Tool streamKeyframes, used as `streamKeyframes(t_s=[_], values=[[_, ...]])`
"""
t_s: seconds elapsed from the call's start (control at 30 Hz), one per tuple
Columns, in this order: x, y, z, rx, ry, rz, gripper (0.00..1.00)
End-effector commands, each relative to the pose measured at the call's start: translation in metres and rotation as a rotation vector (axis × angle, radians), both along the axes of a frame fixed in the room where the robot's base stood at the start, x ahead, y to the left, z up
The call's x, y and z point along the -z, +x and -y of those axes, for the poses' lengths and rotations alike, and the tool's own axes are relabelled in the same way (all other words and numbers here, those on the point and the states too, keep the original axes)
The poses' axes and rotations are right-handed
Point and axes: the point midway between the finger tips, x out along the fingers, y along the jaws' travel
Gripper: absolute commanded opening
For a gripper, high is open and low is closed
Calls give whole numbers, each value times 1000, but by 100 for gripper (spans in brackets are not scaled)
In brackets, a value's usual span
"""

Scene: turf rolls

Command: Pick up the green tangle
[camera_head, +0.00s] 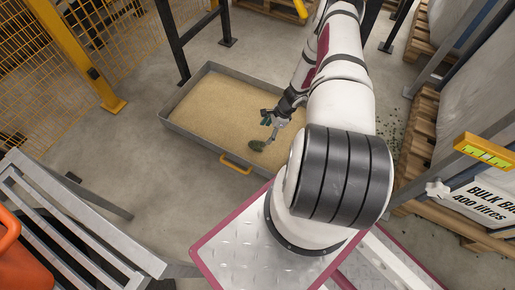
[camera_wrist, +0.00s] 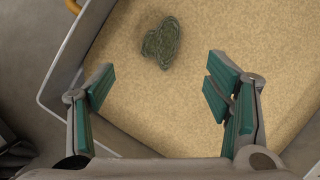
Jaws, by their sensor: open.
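The green tangle (camera_wrist: 162,44) is a small dark green clump lying on the sand near the wall of a shallow grey tray. In the head view the tangle (camera_head: 257,145) shows just below my gripper (camera_head: 270,120), near the tray's front side. In the wrist view my gripper (camera_wrist: 160,92) is open with green-padded fingers spread wide and nothing between them. The tangle lies beyond the fingertips, roughly midway between them across the picture. It appears apart from both fingers.
The grey tray (camera_head: 187,130) has raised walls and a yellow handle (camera_head: 236,164) on its front side. A grey slatted frame (camera_head: 75,225) stands at lower left. Pallets with bulk bags (camera_head: 480,120) line the right. The rest of the sand is clear.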

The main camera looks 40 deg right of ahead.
Motion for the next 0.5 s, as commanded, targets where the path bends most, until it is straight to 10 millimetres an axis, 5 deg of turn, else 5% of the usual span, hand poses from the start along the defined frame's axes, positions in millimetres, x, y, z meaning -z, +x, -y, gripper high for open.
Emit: streamKeyframes(t_s=[0.3, 0.5], values=[[56, 12, -20, -3, 1, 0, 72], [70, 17, -24, -3, 1, 1, 72]])
